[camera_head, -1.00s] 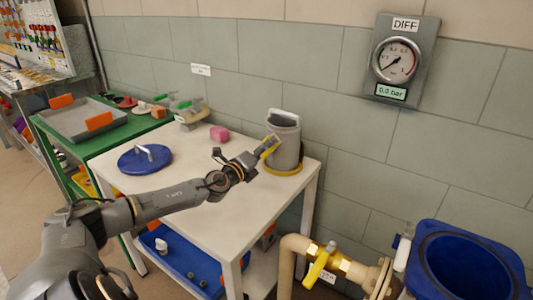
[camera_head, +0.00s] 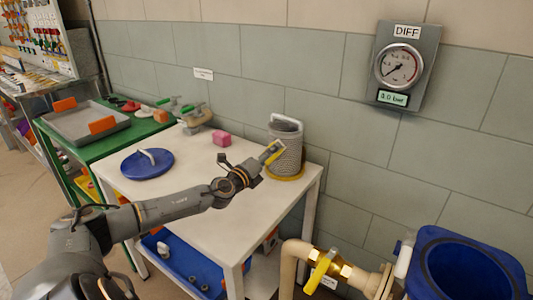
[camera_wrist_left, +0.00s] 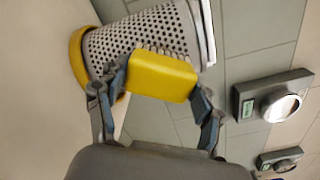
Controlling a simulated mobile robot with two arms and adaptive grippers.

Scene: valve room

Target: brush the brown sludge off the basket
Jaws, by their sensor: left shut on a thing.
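The basket (camera_head: 289,155) is a grey perforated cylinder with a pale handle at its top. It stands upright on a yellow ring (camera_head: 287,178) at the right back of the white table. In the left wrist view the basket (camera_wrist_left: 145,35) shows bare holes, with no brown sludge on the visible side; its far side is hidden. My left gripper (camera_head: 261,160) is shut on a yellow brush (camera_wrist_left: 162,76), just left of the basket. In the left wrist view the brush overlaps the basket's wall; I cannot tell whether it touches. My right gripper is out of view.
A green table (camera_head: 85,144) with a grey tray stands to the left. A blue open vessel (camera_head: 465,265) and a yellow-handled valve (camera_head: 322,268) are at the lower right.

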